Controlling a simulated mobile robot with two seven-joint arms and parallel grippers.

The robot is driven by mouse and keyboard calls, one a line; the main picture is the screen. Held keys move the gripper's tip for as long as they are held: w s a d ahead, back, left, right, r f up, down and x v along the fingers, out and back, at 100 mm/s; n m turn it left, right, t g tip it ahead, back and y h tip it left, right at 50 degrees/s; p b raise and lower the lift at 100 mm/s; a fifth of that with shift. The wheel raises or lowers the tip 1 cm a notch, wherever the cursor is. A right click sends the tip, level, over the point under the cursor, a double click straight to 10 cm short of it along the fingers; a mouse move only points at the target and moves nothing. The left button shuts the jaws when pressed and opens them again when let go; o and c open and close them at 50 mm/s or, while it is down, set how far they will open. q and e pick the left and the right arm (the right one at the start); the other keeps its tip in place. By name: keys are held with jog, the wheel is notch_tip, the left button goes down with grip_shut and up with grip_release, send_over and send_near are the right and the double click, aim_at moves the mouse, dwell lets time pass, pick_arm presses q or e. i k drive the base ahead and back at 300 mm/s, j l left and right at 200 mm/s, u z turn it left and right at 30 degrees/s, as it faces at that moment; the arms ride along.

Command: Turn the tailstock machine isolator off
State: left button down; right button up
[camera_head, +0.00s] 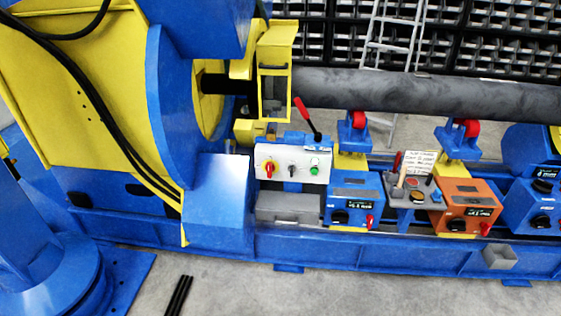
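A white control panel (292,163) stands on the blue machine bed, right of the large blue and yellow housing. On its left side is a red rotary handle on a yellow plate (269,170), which looks like an isolator switch. A small black selector (292,170) is in the middle and a green knob (314,167) is at the right. I cannot tell from this view whether this panel belongs to the tailstock, and the handle is too small to read its setting. Neither of my grippers is in view.
A red-tipped lever (307,115) rises behind the panel. A long dark pipe (430,92) runs across above red rollers. Blue (352,201) and orange (467,206) control boxes stand to the right. Black bars (178,296) lie on the mostly clear floor in front.

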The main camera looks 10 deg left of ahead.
aim_at(270, 167)
jog(key=i+j, duration=0.15)
jog(key=i, duration=0.5)
jog(key=i+j, duration=0.2)
jog(key=i, duration=0.45)
jog(key=i+j, duration=0.15)
jog(key=j, duration=0.2)
jog(key=i+j, duration=0.15)
jog(key=j, duration=0.2)
jog(key=i+j+u, duration=0.1)
jog(key=j, duration=0.25)
jog(key=i+j, duration=0.1)
jog(key=j, duration=0.25)
jog(key=i+j, duration=0.1)
jog(key=j, duration=0.3)
